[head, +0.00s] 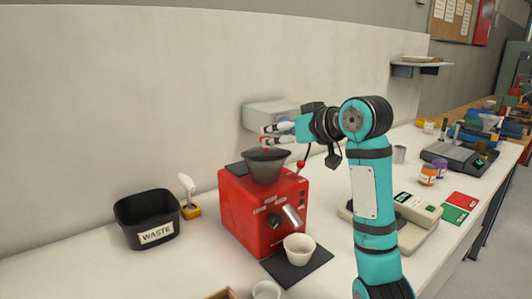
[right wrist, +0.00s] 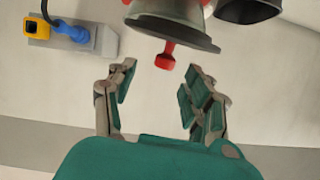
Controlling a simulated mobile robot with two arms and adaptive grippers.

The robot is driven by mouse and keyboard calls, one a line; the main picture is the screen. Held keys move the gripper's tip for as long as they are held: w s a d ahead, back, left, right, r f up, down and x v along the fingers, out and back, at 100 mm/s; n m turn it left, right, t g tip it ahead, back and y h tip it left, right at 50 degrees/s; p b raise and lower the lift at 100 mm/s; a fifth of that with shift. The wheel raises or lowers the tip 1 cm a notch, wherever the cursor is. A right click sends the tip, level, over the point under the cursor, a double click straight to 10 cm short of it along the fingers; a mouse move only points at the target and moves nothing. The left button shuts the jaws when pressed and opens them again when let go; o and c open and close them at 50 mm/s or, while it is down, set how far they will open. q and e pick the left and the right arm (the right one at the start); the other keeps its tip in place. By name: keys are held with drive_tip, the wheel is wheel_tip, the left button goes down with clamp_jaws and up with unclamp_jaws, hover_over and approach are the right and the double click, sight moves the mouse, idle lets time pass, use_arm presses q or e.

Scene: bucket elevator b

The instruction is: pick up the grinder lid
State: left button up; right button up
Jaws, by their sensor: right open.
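The red grinder (head: 248,222) stands on the white counter with a dark grey hopper (head: 266,172) on top. The grinder lid (right wrist: 172,28) shows as a grey disc with a red knob (right wrist: 166,58) in the right wrist view. In the head view, the right gripper (head: 266,136) is just above the hopper, its fingers pointing left, and partly hides the lid. In the right wrist view, the right gripper (right wrist: 160,70) is open, with the knob in line with the gap between its fingertips. Nothing is held. The left gripper is not in view.
A white cup (head: 299,247) is on the dark mat (head: 306,265) in front. A grey box (head: 262,113) on the wall is close behind the gripper.

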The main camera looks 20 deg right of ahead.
drive_tip(key=x, duration=0.5)
drive_tip(key=shift+a+f+p, duration=0.15)
drive_tip(key=shift+a+p, duration=0.2)
drive_tip(key=shift+s, duration=0.1)
drive_tip(key=shift+c, duration=0.3)
clamp_jaws()
